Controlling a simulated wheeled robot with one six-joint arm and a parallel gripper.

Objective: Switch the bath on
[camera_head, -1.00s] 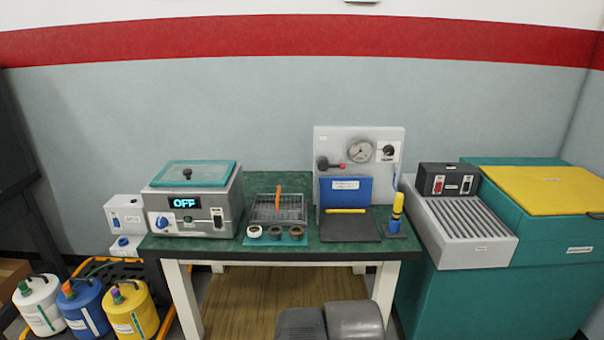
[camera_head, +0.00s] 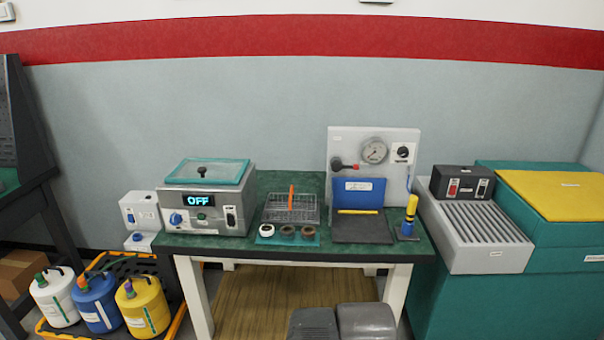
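The bath (camera_head: 206,196) is a grey metal box with a teal lid and a black lid knob. It stands at the left end of the green-topped table. Its display (camera_head: 199,201) reads OFF in blue. A blue knob (camera_head: 176,219) is on its front left. A black switch (camera_head: 231,216) is on its front right, too small to tell its position. The grey shapes (camera_head: 340,322) at the bottom edge look like part of my own body. My gripper's fingers do not show.
A wire basket (camera_head: 291,208), a small teal tray with rings (camera_head: 288,235) and a gauge panel (camera_head: 374,150) share the table (camera_head: 255,184). Coloured jugs (camera_head: 97,303) stand on the floor at left. A teal cabinet with a ribbed grey unit (camera_head: 480,232) stands at right.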

